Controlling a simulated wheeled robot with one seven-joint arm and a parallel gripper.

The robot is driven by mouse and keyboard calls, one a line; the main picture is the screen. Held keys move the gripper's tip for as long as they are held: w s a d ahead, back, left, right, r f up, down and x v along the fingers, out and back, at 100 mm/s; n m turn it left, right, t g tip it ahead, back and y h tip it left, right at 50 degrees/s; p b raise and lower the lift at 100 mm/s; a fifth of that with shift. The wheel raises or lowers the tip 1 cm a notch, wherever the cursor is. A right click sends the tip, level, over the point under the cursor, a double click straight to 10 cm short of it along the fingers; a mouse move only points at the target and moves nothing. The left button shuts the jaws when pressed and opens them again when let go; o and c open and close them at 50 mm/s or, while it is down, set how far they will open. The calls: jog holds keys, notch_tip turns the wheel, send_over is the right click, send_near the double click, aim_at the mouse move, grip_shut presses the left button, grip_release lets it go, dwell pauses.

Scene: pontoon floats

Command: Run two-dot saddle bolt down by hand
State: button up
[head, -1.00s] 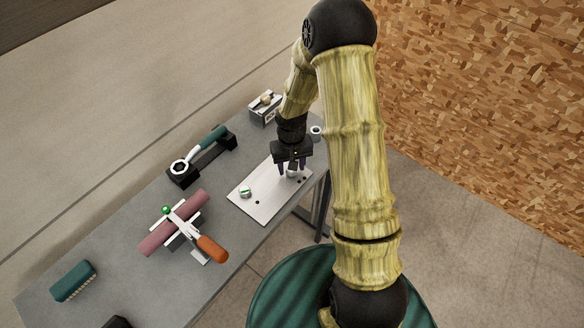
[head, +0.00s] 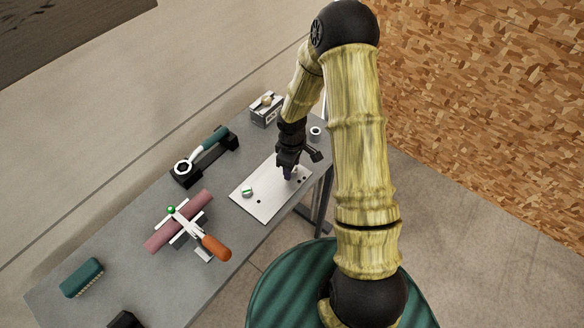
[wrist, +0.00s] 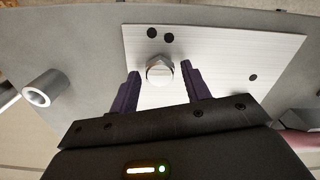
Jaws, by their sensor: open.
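A metal plate (head: 262,205) lies on the grey bench, and its brushed surface fills much of the wrist view (wrist: 230,60). A silver hex-headed bolt (wrist: 159,70) stands on the plate beside two dark dots (wrist: 160,35). My gripper (wrist: 160,72) is open, with one purple finger on each side of this bolt head; a gap shows on both sides. In the head view my gripper (head: 289,174) is low over the plate's far right part and mostly hides that bolt. Another bolt with a green mark (head: 247,191) stands at the plate's left, near a single dot.
A ratchet wrench (head: 205,150) rests on a black holder. A green brush (head: 82,278) is front left. A grey box (head: 266,109) and a metal ring (head: 315,132) stand beyond the plate.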

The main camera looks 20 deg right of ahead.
jog(key=n+p, duration=0.3)
jog(key=n, duration=0.4)
jog(key=shift+r, duration=0.2)
jog(key=shift+n+p, duration=0.4)
jog(key=shift+n, duration=0.4)
jog(key=shift+f+n, duration=0.2)
jog(key=shift+n, duration=0.1)
jog(key=c, duration=0.8)
jog(key=m+b, duration=0.2)
jog(key=m, duration=0.1)
jog(key=shift+f+m, duration=0.2)
jog(key=shift+m, duration=0.1)
jog(key=m+b, duration=0.1)
jog(key=m, duration=0.4)
jog(key=shift+b, duration=0.35)
jog(key=m, duration=0.3)
jog(key=shift+r+b, duration=0.2)
jog(key=shift+b, duration=0.1)
jog(key=shift+m, duration=0.3)
